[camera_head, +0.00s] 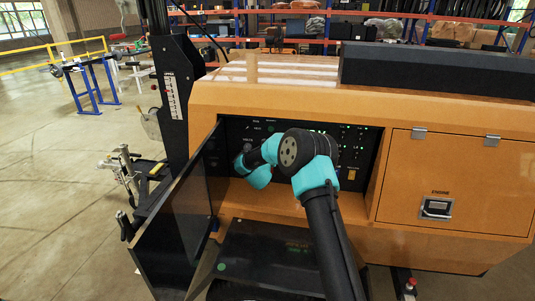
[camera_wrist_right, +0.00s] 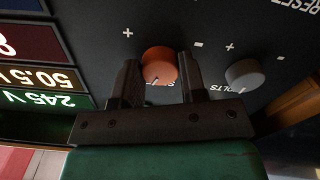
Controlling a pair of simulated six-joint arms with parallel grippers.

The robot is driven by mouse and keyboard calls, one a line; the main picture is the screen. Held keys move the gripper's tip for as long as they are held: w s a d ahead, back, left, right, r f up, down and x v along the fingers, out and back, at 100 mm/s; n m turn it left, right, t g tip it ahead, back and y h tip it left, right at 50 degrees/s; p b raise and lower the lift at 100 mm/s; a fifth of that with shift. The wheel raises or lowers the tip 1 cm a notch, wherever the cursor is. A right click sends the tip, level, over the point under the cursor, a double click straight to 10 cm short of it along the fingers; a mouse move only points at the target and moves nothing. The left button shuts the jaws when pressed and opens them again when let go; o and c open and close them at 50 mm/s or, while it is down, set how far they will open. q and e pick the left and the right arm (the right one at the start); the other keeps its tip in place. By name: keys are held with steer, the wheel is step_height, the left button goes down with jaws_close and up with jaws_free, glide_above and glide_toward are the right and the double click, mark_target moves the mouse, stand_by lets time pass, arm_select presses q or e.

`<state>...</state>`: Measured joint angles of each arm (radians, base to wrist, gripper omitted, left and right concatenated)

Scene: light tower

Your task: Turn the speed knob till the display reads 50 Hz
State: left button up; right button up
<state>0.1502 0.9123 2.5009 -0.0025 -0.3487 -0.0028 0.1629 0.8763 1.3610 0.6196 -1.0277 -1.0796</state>
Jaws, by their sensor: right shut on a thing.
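The orange-red speed knob (camera_wrist_right: 159,65) is on the dark control panel in the right wrist view, with plus and minus marks near it. My right gripper (camera_wrist_right: 160,80) has one finger on each side of this knob and is shut on it. The label by the knob is mostly hidden by the gripper. In the head view my right arm reaches into the panel bay and hides the knob. My left gripper is not in view.
A grey VOLTS knob (camera_wrist_right: 244,76) sits beside the orange knob. In the head view an open dark door (camera_head: 178,225) stands left of the bay, and a closed orange ENGINE door (camera_head: 440,180) is at the right.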

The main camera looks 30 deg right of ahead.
steer(key=n, duration=0.4)
stand_by(0.4)
steer(key=o, duration=0.9)
steer(key=shift+s, duration=0.1)
steer(key=v, duration=1.7)
steer(key=shift+a, duration=0.1)
